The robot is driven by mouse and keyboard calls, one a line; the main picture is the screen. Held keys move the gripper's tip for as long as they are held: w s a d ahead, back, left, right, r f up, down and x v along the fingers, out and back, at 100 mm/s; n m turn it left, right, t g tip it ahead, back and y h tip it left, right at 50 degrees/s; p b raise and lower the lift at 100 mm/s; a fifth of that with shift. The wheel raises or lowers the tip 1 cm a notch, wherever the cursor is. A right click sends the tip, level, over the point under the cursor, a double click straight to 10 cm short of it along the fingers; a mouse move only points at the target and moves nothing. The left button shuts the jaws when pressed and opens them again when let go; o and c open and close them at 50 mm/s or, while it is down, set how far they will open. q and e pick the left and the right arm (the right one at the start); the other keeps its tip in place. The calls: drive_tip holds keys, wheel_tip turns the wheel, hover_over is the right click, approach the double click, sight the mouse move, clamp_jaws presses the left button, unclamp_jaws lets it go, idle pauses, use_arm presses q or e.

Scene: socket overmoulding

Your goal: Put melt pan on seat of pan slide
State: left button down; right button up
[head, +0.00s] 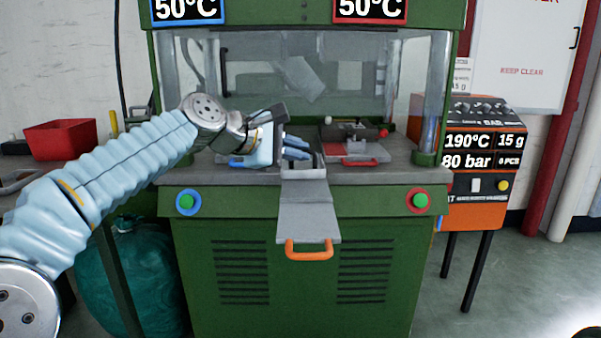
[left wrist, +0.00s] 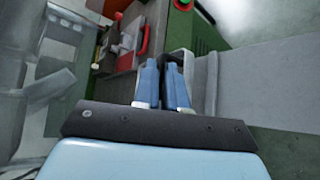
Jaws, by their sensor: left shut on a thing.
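The pan slide (head: 308,213) is a grey plate with an orange handle (head: 308,251), sticking out from the front of the green machine. My left gripper (head: 297,148), with light blue fingers, is over the inner end of the slide. It is shut on the grey melt pan (head: 319,160), mostly hidden behind the fingers in the head view. In the left wrist view, the fingers (left wrist: 165,78) close on the grey pan's wall (left wrist: 207,82). I cannot tell whether the pan rests on the seat, which is hidden. My right gripper is not in view.
A grey mould block with a red handle (head: 358,162) stands on the machine bed, right of the gripper. A clear guard (head: 300,70) is behind. An orange control unit (head: 480,165) stands at the right, a red bin (head: 60,139) at the left.

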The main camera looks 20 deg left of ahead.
sight(300, 173)
use_arm(q)
drive_tip(key=f, duration=0.1)
drive_tip(key=f+b, duration=0.1)
drive_tip(key=f, duration=0.2)
drive_tip(key=shift+w+d+f+b, duration=0.2)
drive_tip(key=shift+w+d+b, duration=0.1)
drive_tip(key=shift+w, duration=0.1)
drive_tip(key=c, duration=1.2)
unclamp_jaws()
drive_tip(key=v, duration=1.2)
